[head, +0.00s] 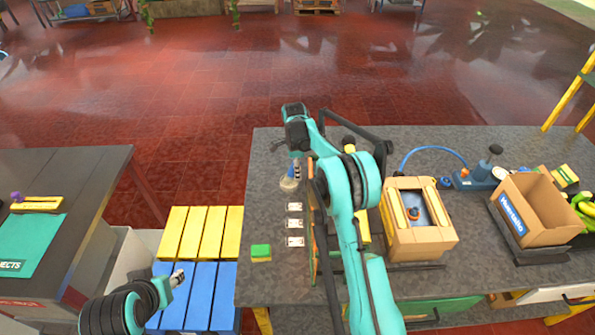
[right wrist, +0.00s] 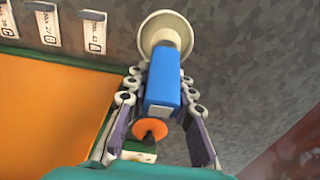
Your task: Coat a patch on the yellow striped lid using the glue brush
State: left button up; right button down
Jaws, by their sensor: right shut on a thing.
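My right gripper (head: 294,168) is over the bench's left part, shut on a blue-handled tool, likely the glue brush (head: 290,183). In the right wrist view its fingers (right wrist: 162,85) close around the blue handle (right wrist: 162,82), with an orange knob at one end and a pale round piece at the other. Bristles cannot be made out. My left gripper (head: 178,277) is partly seen over the blue lid's left edge; its jaws are unclear.
A dark table (head: 95,185) with a teal mat (head: 32,244) stands at left.

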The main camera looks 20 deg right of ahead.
jog(key=shift+f+b, duration=0.5)
jog(key=shift+f, duration=0.1)
dwell(1.5)
jog(key=shift+r+p, duration=1.95)
jog(key=shift+r, duration=1.6)
